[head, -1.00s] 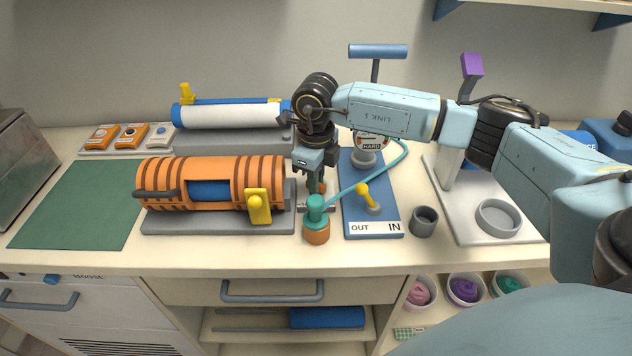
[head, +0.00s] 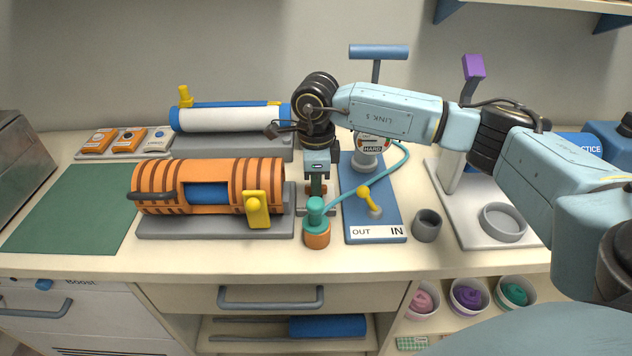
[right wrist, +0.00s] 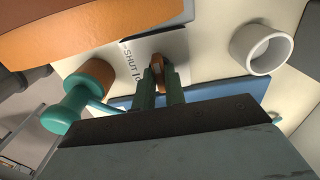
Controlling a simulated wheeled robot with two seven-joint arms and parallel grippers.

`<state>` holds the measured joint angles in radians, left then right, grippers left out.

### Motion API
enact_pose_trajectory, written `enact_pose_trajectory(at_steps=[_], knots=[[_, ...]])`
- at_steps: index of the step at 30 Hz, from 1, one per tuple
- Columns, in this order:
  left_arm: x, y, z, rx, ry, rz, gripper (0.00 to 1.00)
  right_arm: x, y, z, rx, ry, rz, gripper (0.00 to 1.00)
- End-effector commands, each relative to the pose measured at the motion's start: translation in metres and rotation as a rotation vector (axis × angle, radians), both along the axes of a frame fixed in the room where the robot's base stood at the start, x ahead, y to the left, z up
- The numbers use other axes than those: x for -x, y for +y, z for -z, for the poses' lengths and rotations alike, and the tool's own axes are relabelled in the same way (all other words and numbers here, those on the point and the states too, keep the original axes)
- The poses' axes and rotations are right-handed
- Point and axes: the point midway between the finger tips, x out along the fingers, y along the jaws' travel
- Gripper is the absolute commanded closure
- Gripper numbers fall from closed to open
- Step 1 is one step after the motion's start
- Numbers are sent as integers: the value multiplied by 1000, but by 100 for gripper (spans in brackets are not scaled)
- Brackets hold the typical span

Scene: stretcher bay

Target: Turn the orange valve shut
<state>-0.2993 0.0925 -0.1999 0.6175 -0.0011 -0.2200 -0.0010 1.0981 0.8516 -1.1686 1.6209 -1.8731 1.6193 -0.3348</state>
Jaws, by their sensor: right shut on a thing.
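The orange valve (right wrist: 161,72) is a small handle on a pale plate (right wrist: 128,75) lettered SHUT, in the right wrist view. My right gripper (right wrist: 160,80) points down at it, with its two green fingers closed on either side of the handle. In the head view the right gripper (head: 317,190) is between the orange striped cylinder and the blue OUT/IN board, and it hides most of the valve. The handle's exact angle against the lettering is hard to tell. My left gripper is not in view.
A teal-topped orange post (head: 316,232) with a teal hose stands just in front of the gripper. The orange striped cylinder (head: 160,180) is close on the left. The blue OUT/IN board (head: 360,222) with a yellow lever and a grey cup (head: 427,226) are on the right.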

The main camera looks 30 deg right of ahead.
Motion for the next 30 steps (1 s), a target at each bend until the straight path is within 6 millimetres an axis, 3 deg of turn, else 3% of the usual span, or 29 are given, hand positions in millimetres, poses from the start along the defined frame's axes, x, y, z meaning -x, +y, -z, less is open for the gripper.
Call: enact_pose_trajectory(at_steps=[9, 10, 14, 24, 30], knots=[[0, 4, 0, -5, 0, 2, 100, -1, 0, -1, 0, -4, -4, 100], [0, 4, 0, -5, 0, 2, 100, -1, 0, -1, 0, -4, -4, 84], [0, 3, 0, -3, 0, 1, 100, -1, 0, -1, 0, -2, -3, 67], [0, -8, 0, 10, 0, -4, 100, 0, 0, -3, 0, -1, -2, 66], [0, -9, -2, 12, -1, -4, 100, -1, 0, -32, 0, -6, -3, 66]])
